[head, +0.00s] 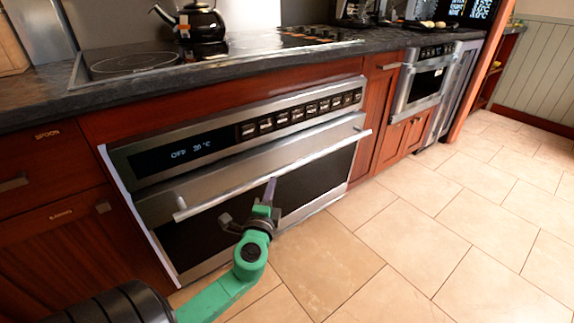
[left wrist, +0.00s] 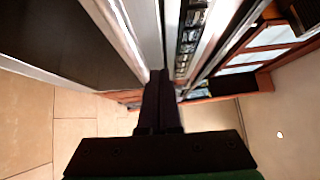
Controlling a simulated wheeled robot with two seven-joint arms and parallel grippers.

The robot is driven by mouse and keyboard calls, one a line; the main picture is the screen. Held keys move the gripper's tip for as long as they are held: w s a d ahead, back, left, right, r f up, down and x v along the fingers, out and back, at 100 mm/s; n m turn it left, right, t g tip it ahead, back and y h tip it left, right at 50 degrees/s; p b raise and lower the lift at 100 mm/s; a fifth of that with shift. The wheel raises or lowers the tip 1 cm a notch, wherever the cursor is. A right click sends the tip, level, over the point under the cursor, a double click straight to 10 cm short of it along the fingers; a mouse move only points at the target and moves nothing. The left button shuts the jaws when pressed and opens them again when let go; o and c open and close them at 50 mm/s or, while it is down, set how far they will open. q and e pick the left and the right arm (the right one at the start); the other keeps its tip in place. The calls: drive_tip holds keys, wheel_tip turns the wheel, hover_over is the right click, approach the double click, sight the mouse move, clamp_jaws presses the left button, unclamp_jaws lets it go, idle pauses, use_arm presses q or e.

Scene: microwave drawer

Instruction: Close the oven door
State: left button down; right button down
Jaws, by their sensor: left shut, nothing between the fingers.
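The oven door (head: 310,180) has a dark window and a long silver handle (head: 235,193). It stands upright or nearly so under the control panel; I cannot tell whether a small gap is left at its top edge. My left gripper (head: 271,186) is in front of the door, with its fingertips close to the handle's middle; contact is not clear. In the left wrist view the fingers (left wrist: 160,80) are together and empty, beside the door's dark window (left wrist: 65,35) and the row of control buttons (left wrist: 190,35). My right gripper is not in view.
A cooktop (head: 210,58) with a black kettle (head: 195,22) is above the oven. Wooden drawers (head: 50,180) are on its left. A second, smaller appliance (head: 425,80) is built in farther right. The tiled floor (head: 440,220) is clear on the right.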

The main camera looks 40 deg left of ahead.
use_arm(q)
drive_tip(key=x, duration=0.3)
drive_tip(key=a+x, duration=0.1)
drive_tip(key=x, duration=0.3)
drive_tip(key=s+a+x, duration=0.1)
drive_tip(key=x, duration=0.3)
drive_tip(key=shift+f+b, duration=0.1)
drive_tip(key=shift+b, duration=0.25)
drive_tip(key=shift+a, duration=0.4)
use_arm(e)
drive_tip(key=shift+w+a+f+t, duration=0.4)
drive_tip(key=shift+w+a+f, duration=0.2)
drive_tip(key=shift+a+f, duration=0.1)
